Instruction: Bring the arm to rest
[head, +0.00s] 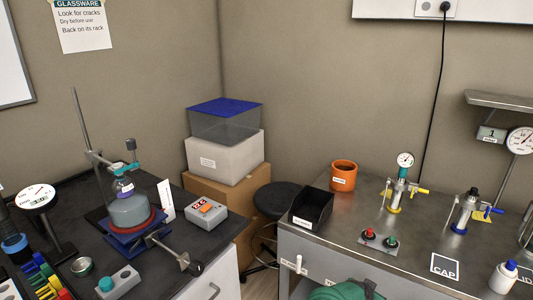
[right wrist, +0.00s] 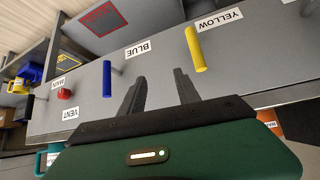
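My right gripper (right wrist: 160,85) shows in the right wrist view with its two dark fingers apart and nothing between them. A grey panel with a blue bar (right wrist: 107,78) and a yellow bar (right wrist: 195,48) lies beyond the fingers; I see no contact. In the head view a green and black part that looks like my right gripper (head: 345,292) shows at the bottom edge, in front of the right bench. Most of it is cut off there. My left gripper is in neither view.
The right bench (head: 400,255) holds a black bin (head: 312,207), an orange pot (head: 343,176) and valve fittings. The left bench (head: 215,240) holds a flask on a stand and a grey box (head: 206,213). A dark stool (head: 280,199) stands between. A red knob (right wrist: 64,94) shows on the panel.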

